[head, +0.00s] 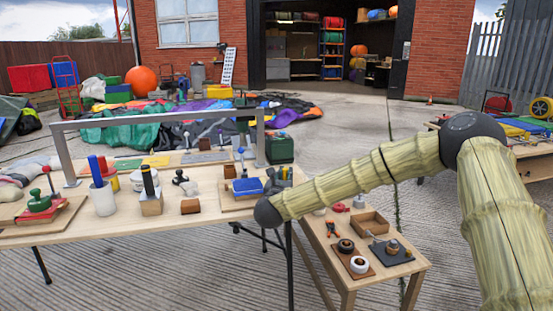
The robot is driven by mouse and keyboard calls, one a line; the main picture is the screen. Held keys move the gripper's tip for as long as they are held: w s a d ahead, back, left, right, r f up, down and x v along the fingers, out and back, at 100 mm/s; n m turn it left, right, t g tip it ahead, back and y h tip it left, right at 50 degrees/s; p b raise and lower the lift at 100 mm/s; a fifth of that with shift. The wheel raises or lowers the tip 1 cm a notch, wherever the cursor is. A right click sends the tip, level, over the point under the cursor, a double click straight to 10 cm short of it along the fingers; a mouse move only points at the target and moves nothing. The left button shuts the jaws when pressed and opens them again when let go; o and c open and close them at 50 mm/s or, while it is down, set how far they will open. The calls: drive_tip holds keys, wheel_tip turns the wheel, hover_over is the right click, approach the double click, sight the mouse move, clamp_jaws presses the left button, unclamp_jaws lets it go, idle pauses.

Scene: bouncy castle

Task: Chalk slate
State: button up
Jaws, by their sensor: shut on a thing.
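My arm reaches in from the right to the right end of the long table (130,228). My gripper (280,177) appears as a small dark shape just beyond the black wrist joint, over that table end. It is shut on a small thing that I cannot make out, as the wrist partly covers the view. No chalk can be told apart.
A grey frame (160,120) spans the long table. A blue block (246,186), a white cup (103,198) and a green-handled stamp (38,202) stand on it.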

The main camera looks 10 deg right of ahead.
drive_tip(key=shift+a+f+b, duration=0.1)
drive_tip(key=shift+a+b, duration=0.2)
drive_tip(key=shift+a, duration=0.5)
wheel_tip(320, 180, up, 8)
drive_tip(key=a+p, duration=0.1)
idle(0.4)
